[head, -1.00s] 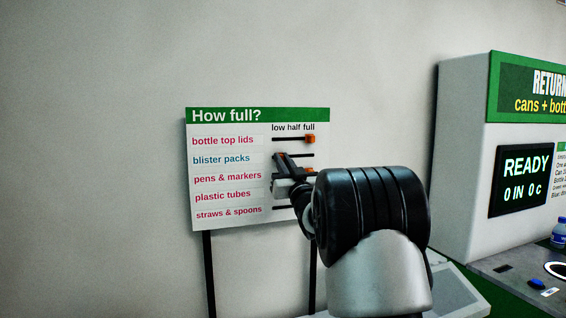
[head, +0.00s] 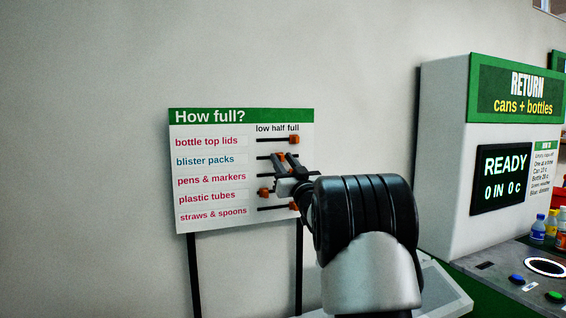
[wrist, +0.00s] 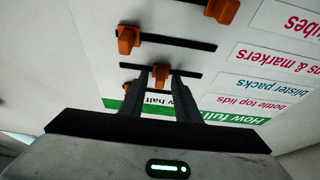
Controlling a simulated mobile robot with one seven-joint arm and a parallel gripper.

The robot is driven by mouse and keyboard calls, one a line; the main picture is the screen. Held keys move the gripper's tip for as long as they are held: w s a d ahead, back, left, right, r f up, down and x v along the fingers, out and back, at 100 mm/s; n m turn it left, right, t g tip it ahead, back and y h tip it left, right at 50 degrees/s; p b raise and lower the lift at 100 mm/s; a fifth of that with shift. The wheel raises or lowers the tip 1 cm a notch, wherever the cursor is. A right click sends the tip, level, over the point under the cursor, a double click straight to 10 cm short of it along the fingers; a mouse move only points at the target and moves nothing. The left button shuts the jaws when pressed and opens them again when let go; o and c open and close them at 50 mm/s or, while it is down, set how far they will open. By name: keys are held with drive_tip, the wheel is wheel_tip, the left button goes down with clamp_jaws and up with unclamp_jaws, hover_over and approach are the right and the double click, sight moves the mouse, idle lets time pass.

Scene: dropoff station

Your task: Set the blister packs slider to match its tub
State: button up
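The "How full?" board (head: 243,115) stands against the wall, with slider rails on its right side under low, half and full. The blister packs label (head: 205,160) is the second row. Its orange slider knob (head: 281,156) sits about mid-rail, near half; it also shows in the wrist view (wrist: 160,75), where the board is upside down. My gripper (head: 282,157) is at this rail, with its two dark fingers (wrist: 161,80) on either side of the knob. The fingers look open, with narrow gaps beside the knob. The blister packs tub is not in view.
The bottle top lids knob (head: 294,139) is at full, just above. The pens & markers knob (wrist: 128,38) is at the full end, close below. The plastic tubes knob (head: 263,191) is at low; the straws & spoons knob (head: 294,207) is at full. A return machine (head: 448,150) stands right.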

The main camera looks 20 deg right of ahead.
drive_tip(key=b+v, duration=0.2)
drive_tip(key=v, duration=1.5)
drive_tip(key=shift+s+f+b, duration=0.15)
drive_tip(key=shift+b, duration=0.25)
drive_tip(key=shift+a, duration=0.1)
